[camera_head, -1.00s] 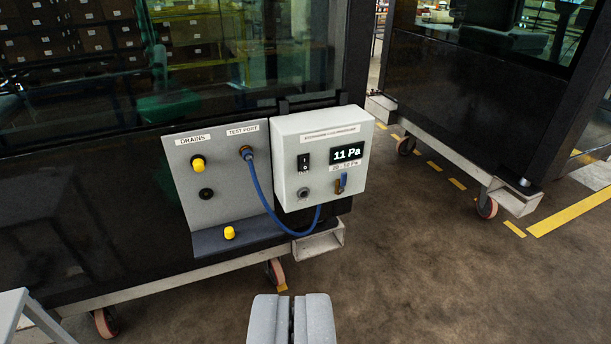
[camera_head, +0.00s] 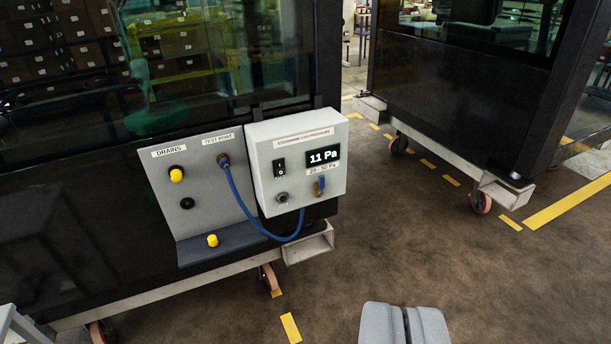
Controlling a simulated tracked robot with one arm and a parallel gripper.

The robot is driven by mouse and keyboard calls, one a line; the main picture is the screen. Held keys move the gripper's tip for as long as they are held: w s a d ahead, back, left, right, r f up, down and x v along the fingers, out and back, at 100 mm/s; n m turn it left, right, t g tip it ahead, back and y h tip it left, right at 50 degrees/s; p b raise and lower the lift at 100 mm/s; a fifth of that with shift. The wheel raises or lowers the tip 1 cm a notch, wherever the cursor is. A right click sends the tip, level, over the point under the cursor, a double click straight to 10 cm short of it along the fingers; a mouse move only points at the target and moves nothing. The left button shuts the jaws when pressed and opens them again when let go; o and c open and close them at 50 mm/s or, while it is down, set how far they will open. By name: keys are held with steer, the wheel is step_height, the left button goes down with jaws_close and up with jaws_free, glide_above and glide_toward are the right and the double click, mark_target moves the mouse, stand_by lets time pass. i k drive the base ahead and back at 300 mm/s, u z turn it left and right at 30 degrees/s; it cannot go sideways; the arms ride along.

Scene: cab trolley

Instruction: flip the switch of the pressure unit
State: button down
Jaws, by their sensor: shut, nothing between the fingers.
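The pressure unit (camera_head: 262,190) is a pale grey box on the side of the dark cab, left of the picture's middle. Its display (camera_head: 323,156) reads 11 Pa, with a label "20 - 50 Pa" below. The small black rocker switch (camera_head: 280,168) with a white mark is on its front, left of the display. A round socket and a small blue-handled valve (camera_head: 319,186) sit below. My gripper (camera_head: 405,310) shows at the bottom edge, right of the middle. Its grey fingers are together and empty, below and to the right of the unit, apart from it.
A grey panel (camera_head: 183,214) left of the unit carries yellow caps, and a blue hose (camera_head: 238,200) loops from its test port towards the unit's underside. A steel trolley frame (camera_head: 309,243) juts out below. A second trolley stands at right. Open floor (camera_head: 420,240) lies between.

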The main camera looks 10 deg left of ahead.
mark_target(280, 165)
steer(key=z, duration=0.1)
steer(key=i, duration=1)
steer(key=u, duration=0.1)
